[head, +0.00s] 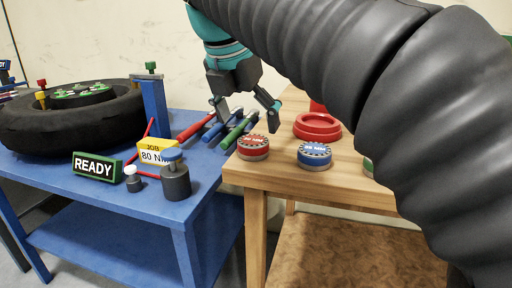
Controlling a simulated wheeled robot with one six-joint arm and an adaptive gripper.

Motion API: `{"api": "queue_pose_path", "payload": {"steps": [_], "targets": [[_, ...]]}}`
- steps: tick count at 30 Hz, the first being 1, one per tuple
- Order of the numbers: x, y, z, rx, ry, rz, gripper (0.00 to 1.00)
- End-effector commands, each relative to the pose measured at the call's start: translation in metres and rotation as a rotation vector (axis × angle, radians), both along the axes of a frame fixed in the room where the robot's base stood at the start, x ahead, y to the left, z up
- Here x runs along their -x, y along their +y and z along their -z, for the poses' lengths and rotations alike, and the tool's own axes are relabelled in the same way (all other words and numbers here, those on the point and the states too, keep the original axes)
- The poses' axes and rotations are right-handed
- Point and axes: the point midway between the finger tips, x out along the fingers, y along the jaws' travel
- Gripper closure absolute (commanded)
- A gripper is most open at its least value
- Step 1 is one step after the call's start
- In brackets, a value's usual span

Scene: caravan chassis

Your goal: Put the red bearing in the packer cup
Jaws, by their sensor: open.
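The red bearing (253,147) lies flat on the wooden table, near its front left corner, with a pale label on top. A round red dish with a raised rim, which looks like the packer cup (317,127), sits behind it to the right. I see nothing inside the dish. My gripper (247,113) is open and empty, pointing down. In the picture it is above and behind the red bearing, apart from it.
A blue bearing (314,155) stands right of the red one; a green one (368,168) is mostly hidden by my arm. Left, a blue cart (200,205) carries a tyre (70,122), coloured-handled tools (195,127), a READY sign (97,167) and a grey canister (175,182).

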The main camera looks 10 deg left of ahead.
Motion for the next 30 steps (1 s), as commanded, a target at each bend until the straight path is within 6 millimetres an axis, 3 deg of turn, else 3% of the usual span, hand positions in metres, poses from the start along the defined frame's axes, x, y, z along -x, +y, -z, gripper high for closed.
{"api": "queue_pose_path", "payload": {"steps": [7, 17, 20, 27, 30], "targets": [[-0.008, -0.003, 0.035, 0.000, 0.001, 0.002, 0.10], [-0.011, -0.004, 0.040, -0.001, 0.000, 0.002, 0.10], [-0.011, -0.004, 0.040, -0.001, 0.000, 0.002, 0.30], [-0.011, -0.004, 0.040, -0.001, 0.000, 0.002, 0.90], [-0.011, -0.004, 0.040, -0.001, 0.000, 0.002, 0.90]]}}
